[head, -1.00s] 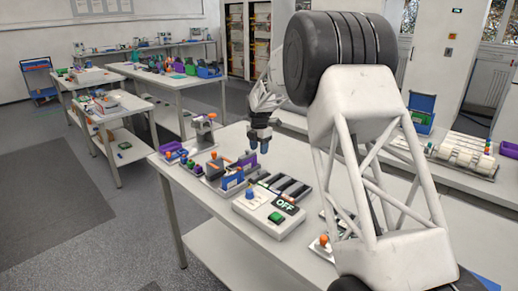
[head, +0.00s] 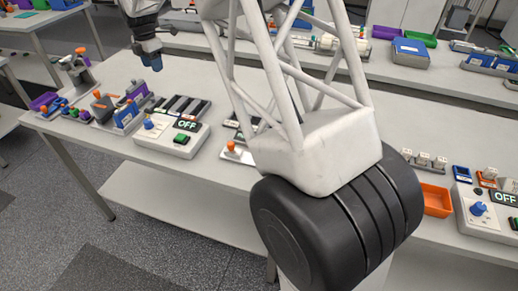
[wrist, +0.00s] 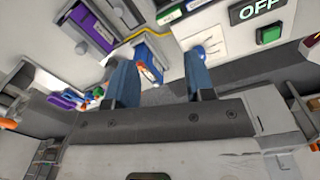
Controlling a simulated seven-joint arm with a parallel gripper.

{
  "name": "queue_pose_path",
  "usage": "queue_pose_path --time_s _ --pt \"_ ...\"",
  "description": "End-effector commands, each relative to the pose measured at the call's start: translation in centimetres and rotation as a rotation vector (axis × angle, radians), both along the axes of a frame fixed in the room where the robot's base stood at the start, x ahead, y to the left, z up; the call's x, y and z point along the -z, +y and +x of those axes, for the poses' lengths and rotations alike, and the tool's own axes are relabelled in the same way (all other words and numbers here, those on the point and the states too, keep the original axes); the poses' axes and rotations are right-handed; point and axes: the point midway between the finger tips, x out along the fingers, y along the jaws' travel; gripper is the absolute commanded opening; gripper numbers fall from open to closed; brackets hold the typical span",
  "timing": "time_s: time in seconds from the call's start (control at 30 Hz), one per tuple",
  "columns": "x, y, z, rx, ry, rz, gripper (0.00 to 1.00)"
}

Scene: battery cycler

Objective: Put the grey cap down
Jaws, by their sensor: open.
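My gripper (head: 155,65) is open above the back left part of the white table. In the wrist view its two blue fingers (wrist: 163,82) stand apart with nothing held between them. I cannot pick out the grey cap with certainty in either view. The white battery cycler (head: 148,140), with an OFF display, a blue knob and a green button, stands on the table below and in front of my gripper. Its white face and green button (wrist: 269,36) also show in the wrist view. My arm hides part of the table's middle.
Left of the cycler stand a blue bin (head: 127,117) and small parts with orange knobs. Dark battery slots (head: 185,106) lie behind it. An orange tray (head: 436,201) and a second OFF unit (head: 484,214) are at the right. Free table lies behind the cycler.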

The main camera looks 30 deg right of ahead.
Motion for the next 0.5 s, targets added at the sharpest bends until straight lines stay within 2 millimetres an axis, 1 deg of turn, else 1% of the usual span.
queue_pose_path --time_s 0.03,0.2,0.47,0.5 --pt "-1.0 -0.5 -1.3 0.044 -0.005 0.002 0.49" --pt "-3.6 -2.2 -5.6 0.21 -0.022 0.011 0.49" --pt "-6.6 -4.4 -12.5 0.461 -0.044 0.028 0.49" --pt "-7.0 -4.8 -13.6 0.5 -0.048 0.031 0.49"
